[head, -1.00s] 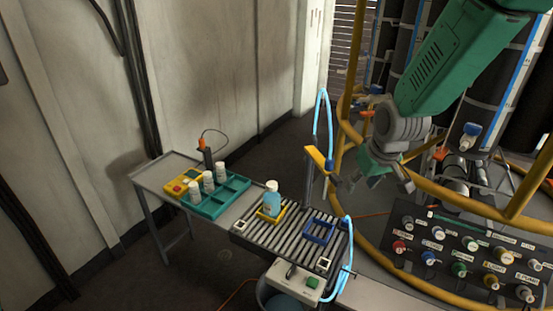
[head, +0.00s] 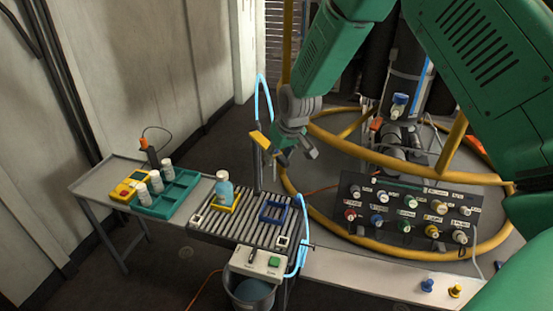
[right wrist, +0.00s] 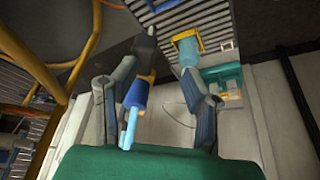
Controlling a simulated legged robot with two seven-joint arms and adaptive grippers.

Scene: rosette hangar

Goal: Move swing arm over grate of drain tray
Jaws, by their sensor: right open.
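The swing arm (head: 260,140) shows as a yellow piece at the top of a grey post behind the drain tray, with a light blue hose arching over it. The drain tray's slatted grate (head: 238,228) lies in front of the post. My right gripper (head: 295,157) is open, just right of the yellow piece. In the right wrist view, the blue and dark swing arm (right wrist: 138,92) appears between the spread fingers of my right gripper (right wrist: 158,100). I cannot tell whether they touch it. My left gripper is not in view.
A blue bottle (head: 224,188) stands in a yellow holder on the grate, near an empty blue frame (head: 273,211). A teal tray (head: 165,192) with white bottles sits left. A knob panel (head: 410,212) and yellow hoop rail (head: 330,215) are right. A bucket (head: 252,291) stands below.

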